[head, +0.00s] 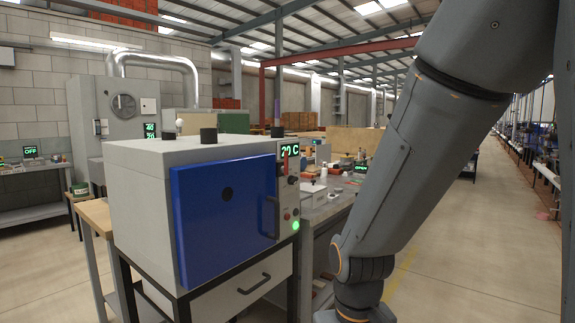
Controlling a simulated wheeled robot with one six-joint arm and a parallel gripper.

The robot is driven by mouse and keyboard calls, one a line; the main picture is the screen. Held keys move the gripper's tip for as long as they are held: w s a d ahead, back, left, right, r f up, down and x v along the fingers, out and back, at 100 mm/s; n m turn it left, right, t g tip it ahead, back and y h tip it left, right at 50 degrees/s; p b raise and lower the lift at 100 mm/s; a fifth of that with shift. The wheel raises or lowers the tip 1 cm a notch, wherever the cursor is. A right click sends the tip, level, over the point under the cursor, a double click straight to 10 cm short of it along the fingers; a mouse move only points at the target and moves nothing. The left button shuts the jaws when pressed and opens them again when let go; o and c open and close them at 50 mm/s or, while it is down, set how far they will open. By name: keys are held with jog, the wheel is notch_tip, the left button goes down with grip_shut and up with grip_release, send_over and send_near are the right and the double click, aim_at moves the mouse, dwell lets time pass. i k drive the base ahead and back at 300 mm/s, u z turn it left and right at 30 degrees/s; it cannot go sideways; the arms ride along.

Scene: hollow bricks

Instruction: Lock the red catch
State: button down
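A grey box oven (145,195) with a closed blue door (220,225) stands at the left centre in the head view. The door has a dark vertical handle (270,218) near its right edge. A small upright red piece (286,163), which looks like the red catch, is on the panel just right of the door's upper edge. It is too small to tell whether it is locked. My arm crosses the right side, in front and to the right of the oven. My gripper is not in view.
The oven panel has a green "20 C" display (290,151), a red button (287,216) and a lit green lamp (295,225). A drawer (250,285) is under the door. A cluttered workbench (325,212) stands behind to the right. Open floor (470,240) lies at the right.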

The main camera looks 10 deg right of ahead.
aim_at(284, 169)
jog(key=k, duration=0.65)
jog(key=z, duration=0.4)
jog(key=i, duration=1.7)
jog(key=u, duration=0.55)
